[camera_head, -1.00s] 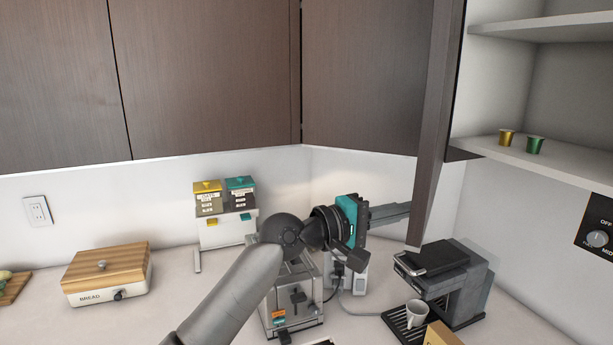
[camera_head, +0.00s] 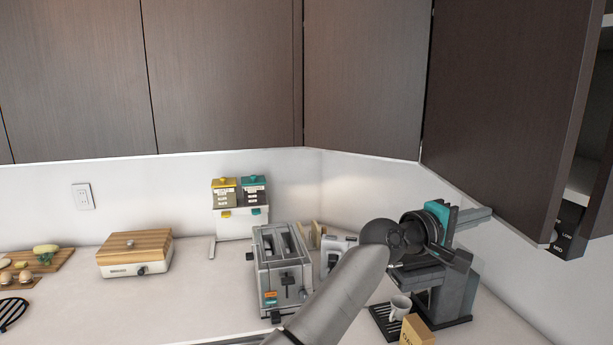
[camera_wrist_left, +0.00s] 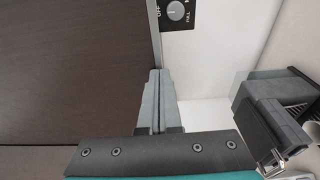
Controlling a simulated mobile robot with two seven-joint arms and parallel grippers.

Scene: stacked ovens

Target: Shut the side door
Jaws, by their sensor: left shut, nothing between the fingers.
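The side door (camera_head: 505,100) is a dark wood cabinet door at the upper right of the head view. It hangs partly open, with a gap at its right edge where the cabinet inside shows. My left gripper (camera_head: 488,214) is shut and empty, just below the door's lower edge in the head view. In the left wrist view the shut fingers (camera_wrist_left: 157,78) point at the door's edge, with the dark door panel (camera_wrist_left: 70,70) filling the left side. I cannot tell whether the fingertips touch the door. My right gripper is not in view.
A coffee machine (camera_head: 455,295) with a white cup (camera_head: 400,307) stands below my left gripper. A toaster (camera_head: 283,270) and a bread box (camera_head: 135,253) stand further left on the counter. An oven control panel (camera_head: 570,228) shows behind the door's right edge.

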